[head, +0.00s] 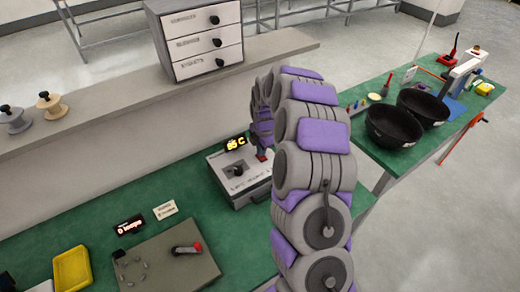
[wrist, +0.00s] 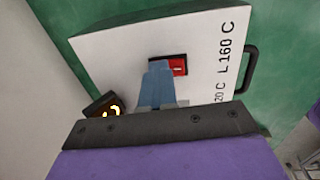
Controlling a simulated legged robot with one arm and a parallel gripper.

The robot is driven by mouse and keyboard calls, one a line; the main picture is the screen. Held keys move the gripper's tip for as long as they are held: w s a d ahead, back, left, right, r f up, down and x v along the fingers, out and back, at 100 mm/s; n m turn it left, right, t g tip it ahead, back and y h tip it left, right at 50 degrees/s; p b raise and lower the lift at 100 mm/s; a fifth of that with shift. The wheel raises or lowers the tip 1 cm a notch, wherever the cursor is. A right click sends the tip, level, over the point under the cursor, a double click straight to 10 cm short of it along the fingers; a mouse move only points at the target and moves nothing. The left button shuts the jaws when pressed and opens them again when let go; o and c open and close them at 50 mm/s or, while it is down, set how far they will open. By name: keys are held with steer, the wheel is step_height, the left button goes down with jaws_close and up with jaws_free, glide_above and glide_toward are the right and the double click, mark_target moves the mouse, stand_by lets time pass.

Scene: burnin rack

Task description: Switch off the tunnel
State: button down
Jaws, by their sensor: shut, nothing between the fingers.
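The tunnel control box (head: 228,168) is a grey-white box with a black knob (head: 238,171) and a lit display (head: 236,143) reading about 85 C, on the green bench. In the wrist view its white face (wrist: 115,55) carries a red rocker switch (wrist: 180,66) in a dark frame. The red switch also shows small in the head view (head: 262,157), beside my arm. My gripper (wrist: 157,66) is shut and empty, its blue-grey fingertips over the left part of the switch. I cannot tell whether they touch it. The knob is out of the wrist view.
A drawer cabinet (head: 197,35) stands on the shelf behind. A grey plate with a red-tipped lever (head: 187,247) and a yellow tray (head: 72,270) lie at front left. Two black bowls (head: 395,125) stand on the right table. A black handle (wrist: 250,68) projects from the box's side.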

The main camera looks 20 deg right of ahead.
steer(key=shift+s+a+f, duration=0.1)
steer(key=shift+s+a, duration=0.25)
steer(key=shift+s, duration=0.45)
steer(key=shift+r, duration=0.2)
